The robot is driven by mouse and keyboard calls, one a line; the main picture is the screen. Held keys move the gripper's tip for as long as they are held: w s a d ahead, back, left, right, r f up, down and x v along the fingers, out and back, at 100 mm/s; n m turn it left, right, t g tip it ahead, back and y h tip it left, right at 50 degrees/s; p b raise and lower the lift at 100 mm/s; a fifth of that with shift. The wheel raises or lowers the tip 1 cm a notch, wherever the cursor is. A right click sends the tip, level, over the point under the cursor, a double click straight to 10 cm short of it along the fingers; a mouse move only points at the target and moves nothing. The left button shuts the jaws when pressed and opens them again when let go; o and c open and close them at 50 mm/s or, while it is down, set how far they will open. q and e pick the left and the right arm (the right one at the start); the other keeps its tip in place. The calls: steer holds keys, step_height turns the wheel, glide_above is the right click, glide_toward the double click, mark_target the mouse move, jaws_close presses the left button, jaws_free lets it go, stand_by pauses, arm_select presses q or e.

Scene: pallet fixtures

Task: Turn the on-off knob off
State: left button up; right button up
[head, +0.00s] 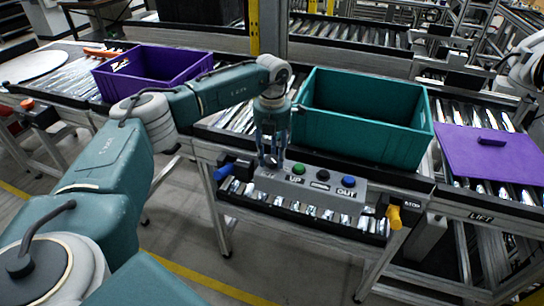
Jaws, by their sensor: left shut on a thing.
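The grey control box (310,190) is fixed to the front of the conveyor. It carries a green button (298,168), a black button (322,174) and a blue button (348,182), with UP and OUT lettering. My left gripper (271,163) points down at the left end of the box, fingertips at its top face. It is shut on the on-off knob, which is mostly hidden between the fingers, so I cannot tell its setting. My right gripper is not in view.
A teal crate (352,136) stands just behind the box. A purple crate (120,80) is to the left and a purple lid (490,165) to the right. A blue handle (223,171) and a yellow handle (394,216) stick out beside the box.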

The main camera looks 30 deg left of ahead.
mark_target(273, 158)
arm_select(q)
steer(key=m, duration=0.4)
steer(key=shift+w+r+m, duration=0.1)
steer(key=shift+w+m, duration=0.05)
steer(key=shift+m, duration=0.15)
steer(key=shift+m+b, duration=0.45)
steer(key=shift+m, duration=1.85)
steer(key=o, duration=1.1)
steer(key=shift+d, duration=0.1)
steer(key=shift+o, duration=0.2)
steer(key=shift+r, duration=0.1)
step_height(273, 158, up, 12)
